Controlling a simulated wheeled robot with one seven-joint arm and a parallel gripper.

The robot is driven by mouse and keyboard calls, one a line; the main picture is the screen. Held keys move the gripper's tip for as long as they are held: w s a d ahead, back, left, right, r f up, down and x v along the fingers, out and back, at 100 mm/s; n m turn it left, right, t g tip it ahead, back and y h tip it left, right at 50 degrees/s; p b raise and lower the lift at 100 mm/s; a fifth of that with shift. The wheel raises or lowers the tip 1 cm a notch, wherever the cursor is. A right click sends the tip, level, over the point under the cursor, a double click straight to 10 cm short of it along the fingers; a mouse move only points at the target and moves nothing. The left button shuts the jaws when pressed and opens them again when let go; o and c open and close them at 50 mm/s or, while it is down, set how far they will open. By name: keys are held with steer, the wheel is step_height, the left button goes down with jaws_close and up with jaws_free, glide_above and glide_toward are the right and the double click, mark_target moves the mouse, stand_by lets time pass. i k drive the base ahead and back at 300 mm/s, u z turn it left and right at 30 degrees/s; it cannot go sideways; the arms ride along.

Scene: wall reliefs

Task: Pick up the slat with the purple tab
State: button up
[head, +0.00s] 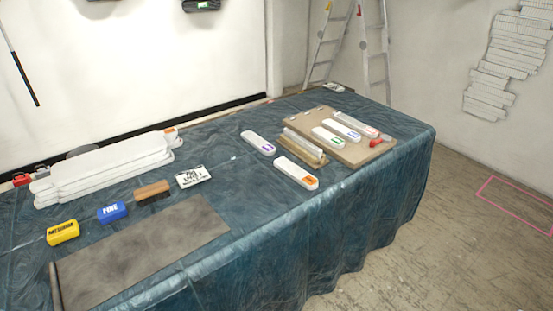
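The slat with the purple tab (257,141) is a short white slat with rounded ends. It lies flat on the blue table cover, left of the brown board, with its small purple tab at the near right end. Another white slat with an orange tab (296,172) lies nearer the table's front edge, apart from it. More slats, including a white one with a green tab (327,136), lie on the brown board. My gripper is not in view.
The table has a dark blue cover (200,270). A stack of long white slats (105,168) lies at the left. Yellow (62,232) and blue (111,212) blocks, a brown block (152,192) and a white card (193,177) stand near a grey mat (145,250). A ladder (345,45) stands behind.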

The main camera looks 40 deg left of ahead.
mark_target(262, 146)
steer(key=z, duration=0.6)
steer(key=k, duration=0.15)
steer(key=u, duration=1.8)
steer(key=i, duration=0.85)
steer(key=u, duration=0.35)
